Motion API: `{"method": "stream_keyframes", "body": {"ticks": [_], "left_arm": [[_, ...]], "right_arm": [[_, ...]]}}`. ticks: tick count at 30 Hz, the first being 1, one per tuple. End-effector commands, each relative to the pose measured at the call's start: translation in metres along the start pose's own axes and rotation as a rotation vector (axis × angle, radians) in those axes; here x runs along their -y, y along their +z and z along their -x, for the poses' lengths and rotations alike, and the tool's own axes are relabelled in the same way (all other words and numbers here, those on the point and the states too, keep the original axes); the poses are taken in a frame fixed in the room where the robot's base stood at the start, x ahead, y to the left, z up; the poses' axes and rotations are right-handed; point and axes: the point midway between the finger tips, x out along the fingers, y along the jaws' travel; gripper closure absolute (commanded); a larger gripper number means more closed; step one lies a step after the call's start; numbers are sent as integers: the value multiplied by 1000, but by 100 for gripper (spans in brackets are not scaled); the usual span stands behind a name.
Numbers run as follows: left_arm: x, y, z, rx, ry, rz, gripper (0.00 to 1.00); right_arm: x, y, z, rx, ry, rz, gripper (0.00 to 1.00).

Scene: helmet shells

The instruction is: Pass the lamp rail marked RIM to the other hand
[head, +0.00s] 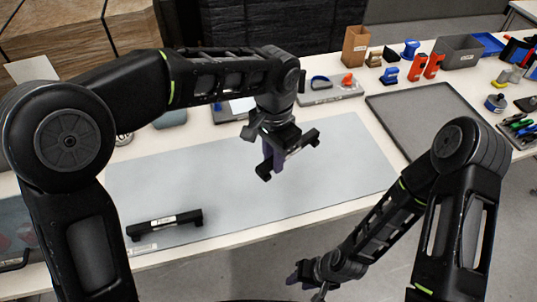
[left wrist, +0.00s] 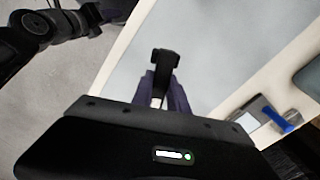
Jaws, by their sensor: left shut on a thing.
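My left gripper (head: 272,155) is shut on a black lamp rail (head: 302,145) and holds it above the grey mat. The rail is tilted in the head view, with a block at each end. The left wrist view shows this rail (left wrist: 165,62) end-on between the purple fingers. No marking on it can be read. A second black rail (head: 165,223) with a pale label lies on the mat's front left; its lettering is too small to read. My right gripper (head: 308,279) is low at the table's front side, apart from both rails; its jaw opening is unclear.
The grey mat (head: 340,165) is mostly bare. A dark grey tray (head: 415,115) lies empty to its right. Behind stand a cardboard box (head: 355,46), red and blue parts (head: 418,66) and a grey bin (head: 460,52). Markers (head: 522,128) lie at the far right.

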Motion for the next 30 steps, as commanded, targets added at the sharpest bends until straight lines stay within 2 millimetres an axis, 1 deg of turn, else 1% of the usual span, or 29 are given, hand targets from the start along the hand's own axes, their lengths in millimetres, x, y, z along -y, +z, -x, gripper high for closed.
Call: {"method": "stream_keyframes", "body": {"ticks": [6,9,12,20,21,23,24,28,30], "left_arm": [[-24,-25,-25,2,2,-283,100],[-34,-34,-35,1,3,-400,100],[-38,-40,-40,0,1,-470,100],[-40,-42,-41,-1,0,-492,100],[-40,-42,-41,-1,0,-492,100],[-40,-42,-41,0,0,-491,100],[-40,-42,-41,0,0,-491,100],[-40,-42,-41,0,0,-490,100],[-40,-42,-41,-1,0,-490,100]], "right_arm": [[0,0,0,0,0,0,64],[0,0,0,0,0,0,64],[0,0,0,0,0,0,64],[0,0,0,0,0,0,64],[0,0,0,0,0,0,63],[0,0,0,0,0,0,58],[-1,-1,0,1,0,1,55],[-5,-7,0,18,0,11,55],[-11,-14,0,35,-1,22,55]]}}
